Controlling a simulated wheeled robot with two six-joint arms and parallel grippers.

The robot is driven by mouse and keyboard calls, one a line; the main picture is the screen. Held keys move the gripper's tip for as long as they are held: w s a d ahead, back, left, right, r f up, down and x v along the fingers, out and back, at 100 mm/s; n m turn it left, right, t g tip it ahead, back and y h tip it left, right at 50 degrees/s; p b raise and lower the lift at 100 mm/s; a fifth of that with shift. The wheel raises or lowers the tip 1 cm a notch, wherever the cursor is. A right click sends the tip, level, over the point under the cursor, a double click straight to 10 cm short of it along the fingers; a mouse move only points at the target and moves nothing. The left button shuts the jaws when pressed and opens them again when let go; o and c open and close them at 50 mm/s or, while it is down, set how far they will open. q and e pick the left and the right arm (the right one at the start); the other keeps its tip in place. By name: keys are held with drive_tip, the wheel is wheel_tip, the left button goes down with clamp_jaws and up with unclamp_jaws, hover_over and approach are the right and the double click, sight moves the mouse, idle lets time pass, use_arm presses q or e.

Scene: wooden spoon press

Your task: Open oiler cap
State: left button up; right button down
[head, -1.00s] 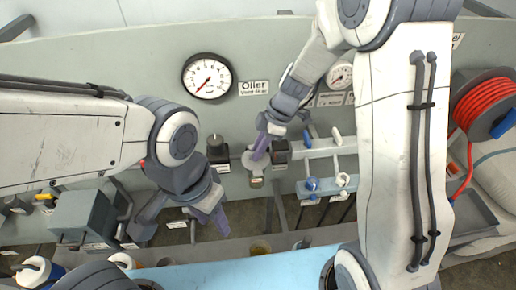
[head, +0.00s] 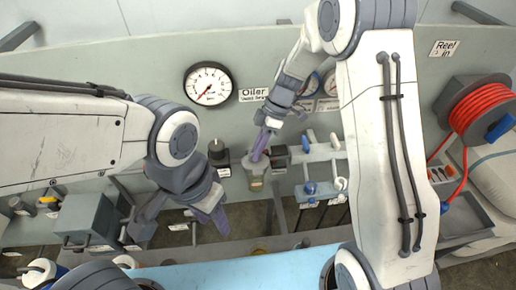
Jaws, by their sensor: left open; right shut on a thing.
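The oiler (head: 256,184) is a small unit with a yellowish front, mounted on the grey panel below the "Oiler" label (head: 254,95). Its grey cap (head: 248,164) is at its top, partly hidden by my fingers. My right gripper (head: 261,150) reaches down from above, its purple fingers shut on the cap. How far the cap stands open is too small to tell. My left gripper (head: 182,222) is open and empty, left of and below the oiler, apart from it.
A round gauge (head: 208,84) is on the panel above left of the oiler. A black knob (head: 217,151) stands close to its left. A red hose reel (head: 484,108) is at far right.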

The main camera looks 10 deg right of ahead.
drive_tip(key=shift+w+r+g+p, duration=0.3)
drive_tip(key=shift+w+g+p, duration=0.1)
drive_tip(key=shift+g, duration=0.4)
drive_tip(key=c, duration=0.8)
unclamp_jaws()
drive_tip(key=r+b, duration=0.3)
drive_tip(key=r, duration=0.1)
drive_tip(key=shift+s+d+r, duration=0.1)
drive_tip(key=shift+s+d, duration=0.05)
drive_tip(key=shift+d, duration=0.15)
drive_tip(key=s+d+r+b, duration=0.3)
drive_tip(key=s+d+r, duration=0.3)
drive_tip(key=d, duration=0.2)
drive_tip(key=shift+s+d+r, duration=0.35)
drive_tip(key=shift+d+r, duration=0.05)
